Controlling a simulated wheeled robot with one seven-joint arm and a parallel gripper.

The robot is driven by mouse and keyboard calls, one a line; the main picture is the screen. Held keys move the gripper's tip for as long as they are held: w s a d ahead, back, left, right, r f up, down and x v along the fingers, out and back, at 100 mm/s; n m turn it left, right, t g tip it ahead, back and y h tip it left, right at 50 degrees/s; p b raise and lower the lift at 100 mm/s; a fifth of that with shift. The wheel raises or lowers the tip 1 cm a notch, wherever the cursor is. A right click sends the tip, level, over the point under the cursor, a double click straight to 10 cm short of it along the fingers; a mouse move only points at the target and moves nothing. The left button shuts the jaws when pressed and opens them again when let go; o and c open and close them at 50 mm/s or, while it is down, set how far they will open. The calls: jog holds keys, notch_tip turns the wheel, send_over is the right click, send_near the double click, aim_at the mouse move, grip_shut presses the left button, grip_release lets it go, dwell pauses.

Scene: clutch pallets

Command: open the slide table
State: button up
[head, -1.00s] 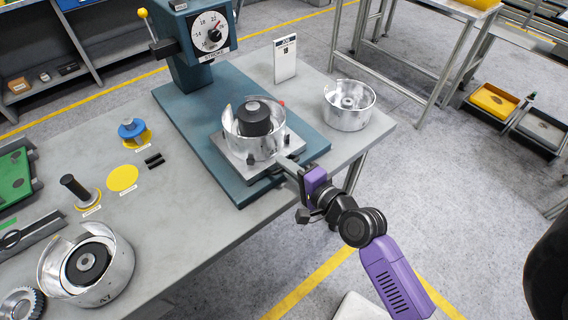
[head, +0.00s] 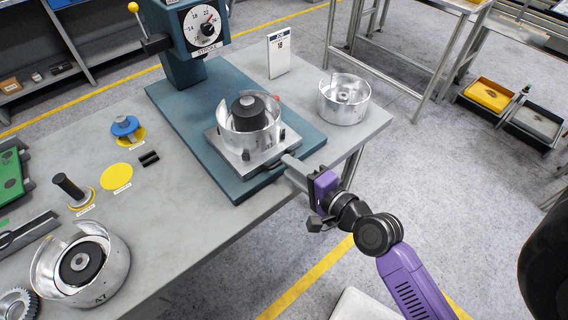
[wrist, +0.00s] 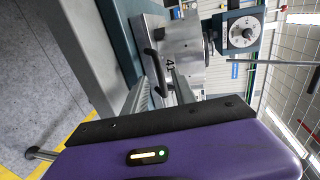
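The slide table (head: 226,149) is a silver-grey metal plate on the teal base of a press (head: 175,122). A shiny cut-away drum (head: 267,137) with a dark core (head: 247,117) sits on it. My gripper (head: 290,165) is at the plate's front right side, its fingers pointing at it.
Another silver drum (head: 345,110) stands right of the press by a sign stand (head: 280,52). On the left are a drum with a ring (head: 108,283), a gear (head: 18,306), a black-handled tool (head: 72,188) and a blue part (head: 124,127).

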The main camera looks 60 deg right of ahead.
jog(key=shift+b+v, duration=0.3)
jog(key=shift+v, duration=1.5)
jog(key=s+a+r+n+y, duration=0.3)
jog(key=s+a+n, duration=1.2)
jog(key=n, duration=0.6)
jog(key=shift+s+a+y, duration=0.15)
jog(key=shift+a+y, duration=0.45)
jog(key=shift+a, duration=0.35)
